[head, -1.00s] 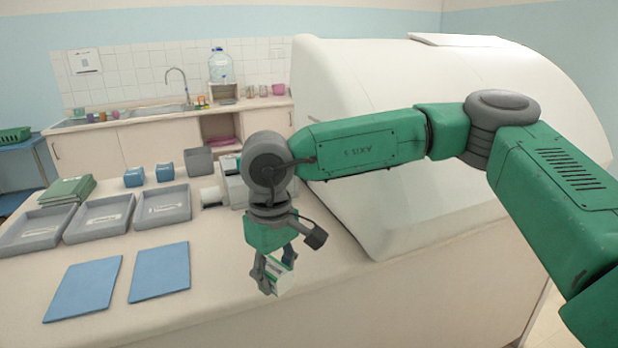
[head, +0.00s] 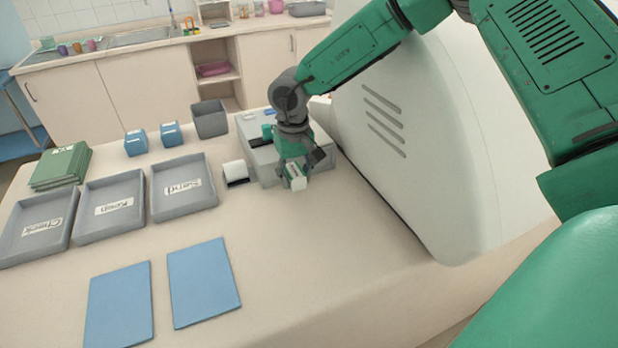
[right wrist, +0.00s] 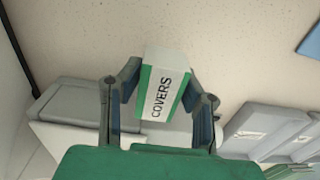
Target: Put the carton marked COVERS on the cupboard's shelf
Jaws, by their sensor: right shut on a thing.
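The carton marked COVERS (right wrist: 163,88) is a small white box with green sides. It shows between the two fingers of my right gripper (right wrist: 160,103) in the right wrist view, its label facing the camera. In the head view my right gripper (head: 294,178) is shut on the carton (head: 296,183) and holds it over the worktop beside a grey machine. The cupboard under the far counter has an open shelf (head: 215,78) with a pink thing on it. My left gripper is not in view.
Grey trays (head: 182,211), blue mats (head: 203,283), blue boxes (head: 171,134), a grey bin (head: 210,119) and green folders (head: 62,166) lie on the worktop (head: 290,260). The front middle of the worktop is clear.

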